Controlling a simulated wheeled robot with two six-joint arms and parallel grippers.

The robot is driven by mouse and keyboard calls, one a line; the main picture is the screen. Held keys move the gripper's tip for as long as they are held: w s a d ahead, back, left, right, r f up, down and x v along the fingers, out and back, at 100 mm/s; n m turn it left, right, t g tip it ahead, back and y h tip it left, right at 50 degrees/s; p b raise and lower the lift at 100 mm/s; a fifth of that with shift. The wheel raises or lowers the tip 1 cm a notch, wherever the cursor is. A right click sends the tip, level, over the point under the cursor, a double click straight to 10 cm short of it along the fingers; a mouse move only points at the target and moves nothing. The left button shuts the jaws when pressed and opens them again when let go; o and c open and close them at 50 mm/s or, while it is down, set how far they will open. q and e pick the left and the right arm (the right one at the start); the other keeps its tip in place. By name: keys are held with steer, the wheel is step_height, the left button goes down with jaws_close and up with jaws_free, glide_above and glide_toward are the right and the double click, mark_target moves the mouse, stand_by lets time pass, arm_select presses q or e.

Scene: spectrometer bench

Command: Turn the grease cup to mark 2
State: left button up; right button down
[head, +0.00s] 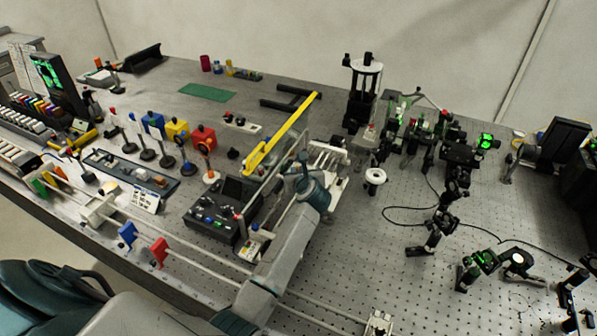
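My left arm comes up from the bottom of the head view. Its wrist ends at my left gripper (304,165), beside the yellow bar and a pale slotted mechanism (329,160). The fingers are small and dark against the equipment behind them, so I cannot tell whether they are open or shut. I cannot pick out the grease cup or its marks for certain; the arm covers part of this area. A white round piece with a dark centre (375,177) stands to the right of the gripper, apart from it. My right gripper is not in view.
A long yellow bar (281,137) rises close to the gripper. A black control box (222,211) stands left of the arm. Long pale rails (190,243) run along the front. Optical mounts (458,185) and a black cable crowd the right. Perforated bench top (370,250) is bare right of the arm.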

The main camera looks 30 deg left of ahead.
arm_select(q)
steer(key=shift+a+r+h+p, duration=0.15)
steer(key=shift+h+p, duration=0.15)
steer(key=shift+p, duration=0.15)
jaws_close()
steer(key=m+h+p, duration=0.1)
steer(key=m+t+h+p, duration=0.1)
steer(key=p, duration=0.1)
steer(key=m+t+h+p, duration=0.1)
steer(key=p, duration=0.1)
steer(key=shift+s+a+r, duration=0.25)
steer(key=shift+f+m+h, duration=0.3)
steer(key=shift+f+m, duration=0.05)
steer(key=shift+m, duration=0.15)
steer(key=shift+m+t+h, duration=0.3)
steer(key=shift+m+h, duration=0.1)
steer(key=o, duration=0.8)
jaws_free()
steer(key=b+v, duration=0.4)
steer(key=v, duration=0.6)
steer(key=shift+s+r, duration=0.15)
steer(key=shift+s, duration=0.2)
